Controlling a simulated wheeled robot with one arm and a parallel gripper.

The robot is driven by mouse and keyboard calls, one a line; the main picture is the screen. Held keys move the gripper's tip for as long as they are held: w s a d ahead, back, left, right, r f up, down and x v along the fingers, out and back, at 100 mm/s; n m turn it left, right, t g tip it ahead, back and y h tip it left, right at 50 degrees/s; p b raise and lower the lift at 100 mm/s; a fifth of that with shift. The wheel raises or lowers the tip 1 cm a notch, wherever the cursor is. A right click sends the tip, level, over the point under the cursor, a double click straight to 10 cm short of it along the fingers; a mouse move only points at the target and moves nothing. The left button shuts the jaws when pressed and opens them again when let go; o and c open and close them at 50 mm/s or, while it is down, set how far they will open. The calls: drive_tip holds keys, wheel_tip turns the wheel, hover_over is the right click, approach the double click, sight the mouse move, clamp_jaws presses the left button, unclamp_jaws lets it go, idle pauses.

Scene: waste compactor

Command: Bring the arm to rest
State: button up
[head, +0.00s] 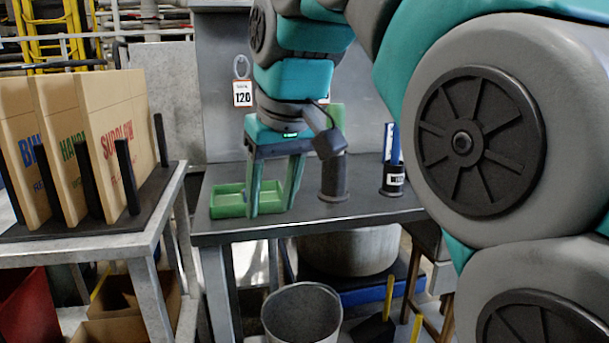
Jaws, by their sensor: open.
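My gripper (273,200) hangs from my teal and grey arm above the dark table (360,210) in the middle of the head view. Its two teal fingers point down and stand apart, with nothing seen between them. In the picture the fingers overlap the right part of a green tray (228,200) on the table; I cannot tell whether they touch it. My arm's large grey joints fill the right side of the view and hide what is behind them.
A dark cylinder (333,178) and a black cup (394,180) holding a blue item stand right of the gripper. Flat cardboard pieces (110,130) stand in a black rack on the left table. A tag marked 120 (243,94) hangs behind. A metal bucket (301,315) stands below.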

drive_tip(key=s+d+f+m+g, duration=0.1)
drive_tip(key=s+d+f+m, duration=0.1)
drive_tip(key=s+d+f, duration=0.4)
drive_tip(key=s+d+f+m+g+h, duration=0.1)
drive_tip(key=s+d+f, duration=0.6)
drive_tip(key=f, duration=0.8)
drive_tip(key=s+d+f+m+g+h, duration=0.1)
drive_tip(key=s+d+f+m+g, duration=0.2)
drive_tip(key=s+d+f, duration=0.3)
wheel_tip(320, 180, down, 5)
drive_tip(key=s, duration=0.2)
drive_tip(key=shift+s+d+r, duration=0.15)
drive_tip(key=shift+s+d, duration=0.05)
drive_tip(key=shift+s, duration=0.2)
